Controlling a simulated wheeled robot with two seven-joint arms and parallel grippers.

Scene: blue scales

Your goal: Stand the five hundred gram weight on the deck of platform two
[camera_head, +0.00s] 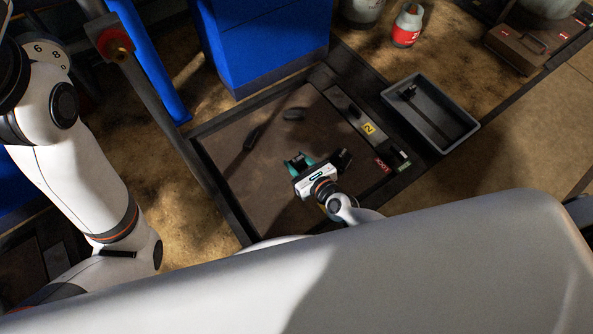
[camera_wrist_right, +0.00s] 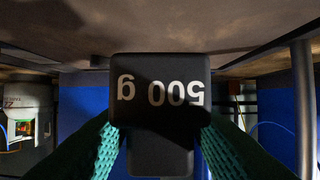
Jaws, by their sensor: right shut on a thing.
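The 500 gram weight (camera_wrist_right: 160,78) is a dark block with pale "500 g" lettering, upside down in the right wrist view. My right gripper (camera_head: 298,159) is shut on it, with a teal finger on each side. In the head view the weight is mostly lost among the fingers. This gripper is over the brown deck of platform two (camera_head: 225,152), whose dark rail carries a yellow "2" label (camera_head: 369,128). I cannot tell the gap between weight and deck. My left arm shows at the left, but its gripper is out of view.
A grey tray (camera_head: 462,128) lies right of the platform. A blue cabinet (camera_head: 265,48) stands behind it, and a post (camera_head: 155,105) rises at its left. A red and white bottle (camera_head: 406,26) and a brown case (camera_head: 520,45) are farther back. Much of the deck is bare, with dark shadow-like patches.

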